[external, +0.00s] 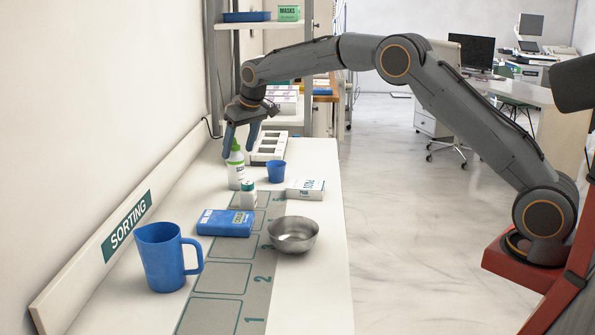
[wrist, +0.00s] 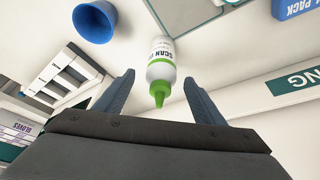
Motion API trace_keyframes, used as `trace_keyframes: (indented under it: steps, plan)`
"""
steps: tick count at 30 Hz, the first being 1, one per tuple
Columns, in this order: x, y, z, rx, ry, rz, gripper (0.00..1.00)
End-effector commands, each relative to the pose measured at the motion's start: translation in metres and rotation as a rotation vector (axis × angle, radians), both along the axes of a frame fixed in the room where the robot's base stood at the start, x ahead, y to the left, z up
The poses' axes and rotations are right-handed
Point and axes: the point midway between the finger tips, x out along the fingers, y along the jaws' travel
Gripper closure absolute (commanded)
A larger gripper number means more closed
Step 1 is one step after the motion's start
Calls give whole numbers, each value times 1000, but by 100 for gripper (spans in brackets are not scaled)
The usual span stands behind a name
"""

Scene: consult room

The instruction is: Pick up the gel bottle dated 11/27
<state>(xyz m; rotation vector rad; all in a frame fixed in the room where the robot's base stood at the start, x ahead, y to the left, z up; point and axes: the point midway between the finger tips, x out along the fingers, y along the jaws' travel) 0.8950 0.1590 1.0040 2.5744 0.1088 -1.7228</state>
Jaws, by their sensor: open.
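A white bottle with a green pointed cap (external: 236,172) stands upright on the counter by the wall. It also shows in the wrist view (wrist: 161,62), with its nozzle towards me and the letters "SCAN" on its side. I cannot read a date on it. My gripper (external: 238,150) is open and empty, pointing down around the height of the green cap. In the wrist view the bottle shows between the two fingers, which appear clear of it. A smaller white bottle with a dark green cap (external: 248,197) stands just in front of it.
A blue cup (external: 276,172), a white box (external: 306,189), a blue pack (external: 225,223), a steel bowl (external: 293,236) and a blue jug (external: 162,262) share the counter. A white compartment tray (external: 269,147) lies behind. The wall with the sorting sign (external: 127,226) bounds the left.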

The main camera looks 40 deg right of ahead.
Motion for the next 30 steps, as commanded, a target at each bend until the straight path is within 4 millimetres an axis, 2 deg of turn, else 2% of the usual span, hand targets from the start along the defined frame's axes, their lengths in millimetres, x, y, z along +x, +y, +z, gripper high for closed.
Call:
trace_keyframes:
  steps: [9, 13, 20, 27, 30]
  plan:
    - [13, 3, -39, 0, 0, 0, 37]
    - [17, 4, -46, 0, 0, 0, 37]
    - [17, 4, -47, 0, -1, 0, 37]
    - [17, 4, -47, 0, -1, 0, 77]
    - [17, 4, -46, 0, -3, 0, 90]
